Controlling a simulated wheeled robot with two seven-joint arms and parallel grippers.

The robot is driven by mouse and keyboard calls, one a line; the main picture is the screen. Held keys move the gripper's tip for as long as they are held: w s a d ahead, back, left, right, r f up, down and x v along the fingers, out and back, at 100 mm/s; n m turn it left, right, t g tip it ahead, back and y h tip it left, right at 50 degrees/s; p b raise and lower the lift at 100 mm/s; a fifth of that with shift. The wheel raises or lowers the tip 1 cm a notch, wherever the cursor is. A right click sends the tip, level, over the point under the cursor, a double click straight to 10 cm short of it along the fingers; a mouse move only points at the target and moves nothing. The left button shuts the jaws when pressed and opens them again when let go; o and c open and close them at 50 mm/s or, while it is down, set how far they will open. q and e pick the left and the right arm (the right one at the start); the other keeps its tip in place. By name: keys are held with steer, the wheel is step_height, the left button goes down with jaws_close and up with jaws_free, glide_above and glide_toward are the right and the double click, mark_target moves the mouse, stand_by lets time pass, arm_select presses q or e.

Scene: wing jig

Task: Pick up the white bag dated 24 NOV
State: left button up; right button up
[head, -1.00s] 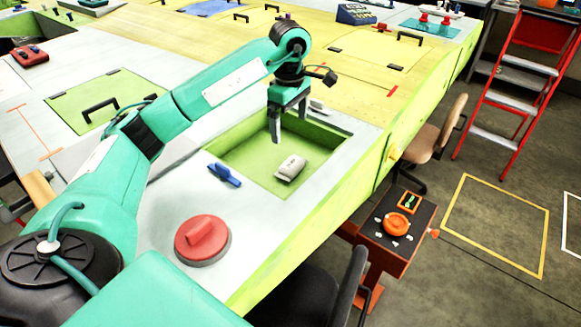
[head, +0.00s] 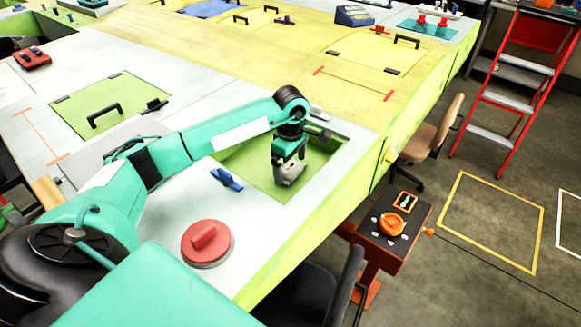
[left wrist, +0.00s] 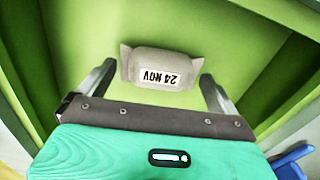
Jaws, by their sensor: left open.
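The white bag (left wrist: 165,62) lies on the green floor of a recessed bay, and its label reads 24 NOV, upside down in the left wrist view. In the head view the bag (head: 291,174) is partly hidden by my left gripper (head: 288,165), which is down in the bay over it. In the left wrist view my left gripper (left wrist: 160,84) is open, with one finger on each side of the bag and a gap at both sides. My right gripper is not in view.
The green bay (head: 262,178) has walls close around the gripper. A blue clamp-like item (head: 226,179) and a red round knob (head: 207,240) sit on the white surface beside it. A small cart (head: 395,228) stands right of the bench.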

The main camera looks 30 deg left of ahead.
mark_target(291, 167)
arm_select(q)
steer(key=shift+f, duration=0.35)
steer(key=shift+c, duration=0.5)
steer(key=c, duration=1)
steer(key=shift+r, duration=0.15)
steer(key=shift+r+b, duration=0.35)
steer(key=shift+r, duration=0.3)
steer(key=shift+r+b, duration=1.35)
steer(key=shift+r, duration=7.8)
